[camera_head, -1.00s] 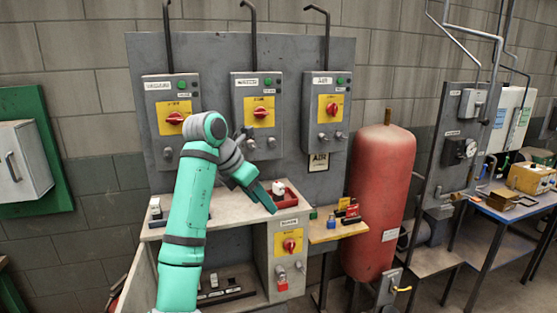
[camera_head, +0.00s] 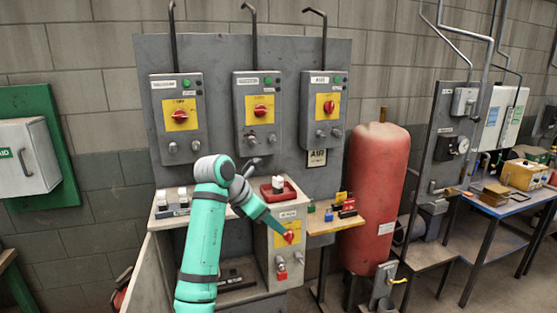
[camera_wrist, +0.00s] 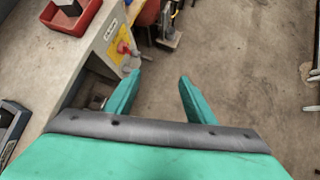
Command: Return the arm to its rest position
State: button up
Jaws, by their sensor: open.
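My gripper (camera_wrist: 158,98) is open and empty in the wrist view, its two teal fingers apart above the bare concrete floor. In the head view my teal arm rises from the bottom, bends at the elbow, and slopes down to the right. There its gripper (camera_head: 274,222) lies in front of the workbench's front edge, beside the lower red knob (camera_head: 289,236) on its yellow plate. From this side view the gap between the fingers does not show. The knob also shows left of the fingers in the wrist view (camera_wrist: 123,47).
A red tray (camera_head: 290,193) with a white-and-dark item sits on the workbench (camera_head: 228,203). A side shelf (camera_head: 325,225) holds small coloured locks. A red tank (camera_head: 375,200) stands to the right. Switch boxes (camera_head: 259,112) hang behind. Open floor lies under my gripper.

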jog(key=s+d+f+m+t, duration=0.1)
jog(key=d+f, duration=0.2)
jog(key=f, duration=0.5)
jog(key=d+f+m+t+h, duration=0.1)
jog(key=d+f+m, duration=0.1)
jog(key=f, duration=0.6)
jog(key=s+d+f+m+t, duration=0.1)
jog(key=d+f, duration=0.2)
jog(key=f, duration=0.5)
jog(key=s+d+f+m+t+y, duration=0.2)
jog(key=s+f+m+t, duration=0.15)
jog(key=s+f, duration=1.35)
jog(key=s+a+f+m+t+y, duration=0.1)
jog(key=s+a+f+m+y, duration=0.15)
jog(key=s, duration=0.85)
jog(key=s+a+f+m+t+y, duration=0.1)
jog(key=s+m, duration=0.3)
jog(key=s, duration=0.7)
jog(key=s+a+r+m+t, duration=0.1)
jog(key=s+a+r+m, duration=0.1)
jog(key=s+r+m, duration=0.3)
jog(key=s+a+r+m+y, duration=0.1)
jog(key=s+a+r+m, duration=0.1)
jog(key=s+r+m, duration=0.3)
jog(key=s+r, duration=0.4)
jog(key=s, duration=0.4)
jog(key=shift+s+a+m+t, duration=0.15)
jog(key=shift+m+t, duration=0.15)
jog(key=shift+t, duration=0.05)
